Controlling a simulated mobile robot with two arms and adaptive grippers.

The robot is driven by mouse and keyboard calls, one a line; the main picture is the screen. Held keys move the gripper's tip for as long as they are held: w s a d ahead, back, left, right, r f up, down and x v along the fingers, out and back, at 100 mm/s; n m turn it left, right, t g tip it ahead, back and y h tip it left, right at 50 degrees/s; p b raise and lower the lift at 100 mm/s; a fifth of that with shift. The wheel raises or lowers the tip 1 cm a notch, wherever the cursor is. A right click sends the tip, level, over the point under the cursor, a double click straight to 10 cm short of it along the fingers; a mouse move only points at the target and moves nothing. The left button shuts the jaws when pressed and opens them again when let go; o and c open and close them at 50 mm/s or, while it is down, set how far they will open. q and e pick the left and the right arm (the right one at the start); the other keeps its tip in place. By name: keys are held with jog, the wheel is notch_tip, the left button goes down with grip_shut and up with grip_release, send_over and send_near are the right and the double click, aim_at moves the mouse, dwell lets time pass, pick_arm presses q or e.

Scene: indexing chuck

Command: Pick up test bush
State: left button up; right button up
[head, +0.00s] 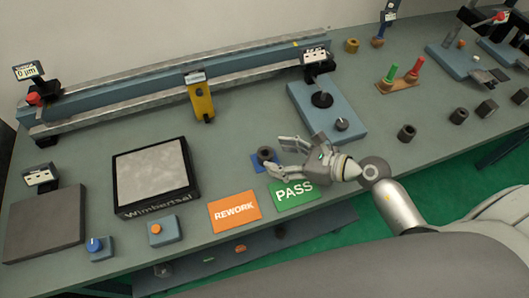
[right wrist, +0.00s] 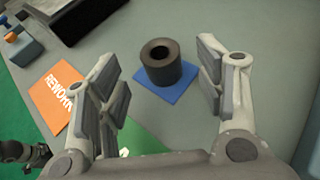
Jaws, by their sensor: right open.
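The test bush is a dark hollow cylinder (head: 265,153) standing upright on a small blue pad (head: 257,164). In the right wrist view the bush (right wrist: 160,62) stands on the blue pad (right wrist: 172,90) with its bore facing up. My right gripper (head: 280,154) is open. In the right wrist view its two fingers (right wrist: 165,88) are spread wide, and the bush shows in the gap between them, slightly ahead, with no contact visible. My left gripper is not in view.
The orange REWORK card (head: 234,212) and green PASS card (head: 295,194) lie in front of the bush. A grey surface plate (head: 150,168) stands to the left. A blue base with dark posts (head: 345,118) is behind right. Several dark bushes (head: 406,133) stand at right.

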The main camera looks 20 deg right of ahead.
aim_at(262, 152)
jog(key=p+x, duration=0.1)
jog(key=x, duration=0.1)
jog(key=p+x, duration=0.1)
jog(key=x, duration=0.1)
jog(key=shift+w+a+r, duration=0.1)
jog(key=shift+r, duration=0.15)
jog(key=shift+w+a+f, duration=0.2)
jog(key=shift+a, duration=0.05)
jog(key=shift+w+a+f, duration=0.1)
jog(key=shift+w+f, duration=0.05)
jog(key=c, duration=1.4)
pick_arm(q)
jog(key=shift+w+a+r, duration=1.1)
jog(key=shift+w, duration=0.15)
